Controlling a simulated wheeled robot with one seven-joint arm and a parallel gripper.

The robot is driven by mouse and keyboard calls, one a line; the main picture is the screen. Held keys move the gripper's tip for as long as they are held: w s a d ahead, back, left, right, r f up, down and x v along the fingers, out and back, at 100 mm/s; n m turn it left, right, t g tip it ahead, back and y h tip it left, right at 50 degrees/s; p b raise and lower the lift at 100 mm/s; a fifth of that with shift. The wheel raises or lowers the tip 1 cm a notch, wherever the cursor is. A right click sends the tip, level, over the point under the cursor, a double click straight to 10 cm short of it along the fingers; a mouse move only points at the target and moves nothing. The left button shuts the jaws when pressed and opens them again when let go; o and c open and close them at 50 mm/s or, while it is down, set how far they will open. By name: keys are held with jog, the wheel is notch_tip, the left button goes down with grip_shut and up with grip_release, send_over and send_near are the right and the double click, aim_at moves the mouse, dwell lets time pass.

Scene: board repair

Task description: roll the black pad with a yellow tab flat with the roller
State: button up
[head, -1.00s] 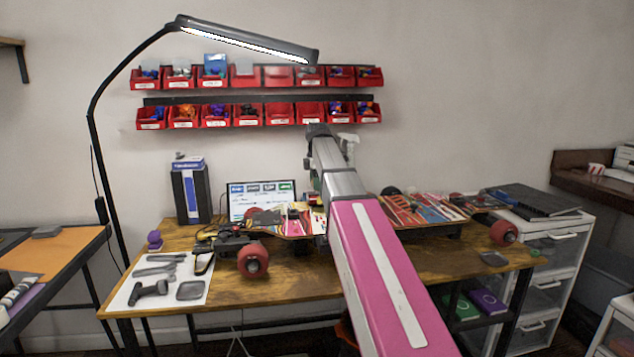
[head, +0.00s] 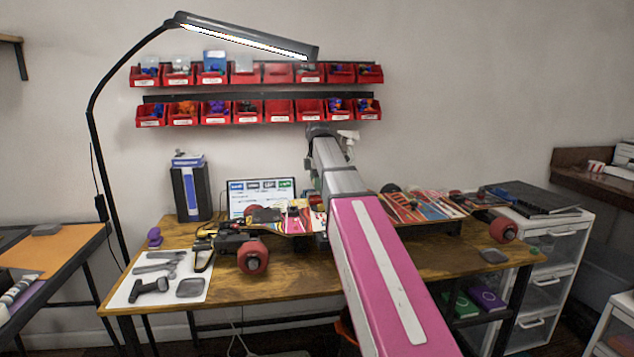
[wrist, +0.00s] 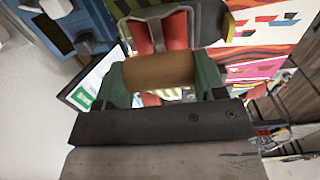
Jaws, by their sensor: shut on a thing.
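In the wrist view my gripper (wrist: 162,80) is shut on a tool with a tan-brown cylinder, which I take as the roller (wrist: 157,69). The cylinder lies crosswise between two green side pieces. Red and grey parts, with black and yellow stripes around them, show just beyond it. In the head view my pink and grey arm hides the gripper and the roller.
A colourful skateboard (head: 405,208) with red wheels lies on the wooden bench (head: 300,275); another deck part shows left of my arm. A white mat (head: 130,290) with hand tools lies at left. A lamp (head: 245,38) arches over the bench. Red bins (head: 279,113) line the wall.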

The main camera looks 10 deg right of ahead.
jog(key=shift+s, duration=0.5)
jog(key=shift+s, duration=0.1)
jog(key=shift+s+f, duration=0.1)
jog(key=shift+s, duration=1.15)
jog(key=shift+w, duration=1.4)
jog(key=shift+w, duration=1.35)
jog(key=shift+s, duration=2.75)
jog(key=shift+w+f, duration=0.1)
jog(key=shift+w, duration=1.3)
